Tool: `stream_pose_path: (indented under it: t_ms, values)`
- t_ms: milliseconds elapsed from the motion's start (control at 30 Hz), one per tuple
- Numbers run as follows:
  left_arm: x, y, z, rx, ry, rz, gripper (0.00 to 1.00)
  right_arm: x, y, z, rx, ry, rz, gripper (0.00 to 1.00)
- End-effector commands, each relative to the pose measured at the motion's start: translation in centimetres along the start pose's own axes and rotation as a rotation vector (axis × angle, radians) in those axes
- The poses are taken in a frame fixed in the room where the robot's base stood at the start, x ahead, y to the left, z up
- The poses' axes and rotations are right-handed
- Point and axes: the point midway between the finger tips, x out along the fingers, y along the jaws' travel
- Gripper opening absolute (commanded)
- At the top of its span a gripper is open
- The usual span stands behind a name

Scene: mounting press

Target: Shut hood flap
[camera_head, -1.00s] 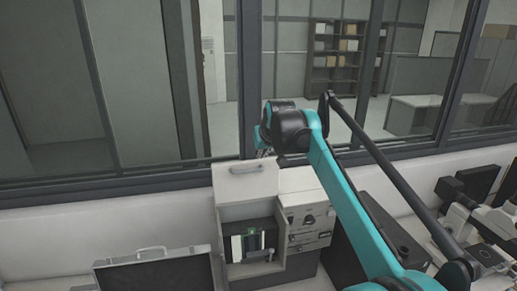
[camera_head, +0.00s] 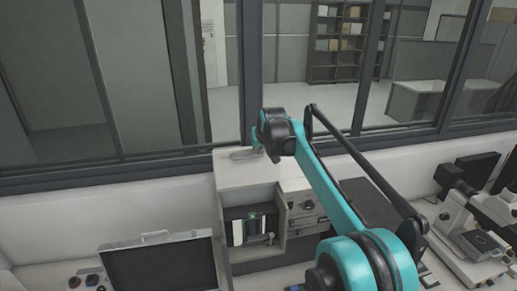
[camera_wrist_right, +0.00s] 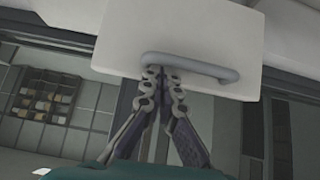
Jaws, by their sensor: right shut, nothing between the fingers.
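The hood flap (camera_head: 238,172) is a pale panel with a grey bar handle (camera_head: 245,154) near its upper edge. It is raised above the front of the mounting press (camera_head: 303,205), and the press's chamber (camera_head: 250,226) is uncovered below it. In the wrist view the flap (camera_wrist_right: 205,28) fills the top, with its curved handle (camera_wrist_right: 205,68). My right gripper (camera_wrist_right: 161,73) is shut and empty, its tips at the handle's left end; I cannot tell if they touch. In the head view my wrist mostly hides the fingers. My left gripper is not in view.
An open case (camera_head: 160,272) with a dark inside stands left of the press. A microscope (camera_head: 465,215) and a dark monitor (camera_head: 475,172) stand at the right. A window frame (camera_head: 150,165) runs close behind the press.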

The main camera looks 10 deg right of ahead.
Motion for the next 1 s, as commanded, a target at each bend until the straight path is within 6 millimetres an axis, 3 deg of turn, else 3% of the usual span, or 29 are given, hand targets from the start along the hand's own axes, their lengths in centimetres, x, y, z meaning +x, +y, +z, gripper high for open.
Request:
stream_pose_path:
  t_ms: [533,1000]
  values:
    - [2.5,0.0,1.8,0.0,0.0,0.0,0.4,-0.7,0.0,2.1,-0.001,0.114,0.001,0.0]
    - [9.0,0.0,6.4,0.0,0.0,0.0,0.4,-2.0,-0.1,9.0,-0.001,0.503,0.004,0.0]
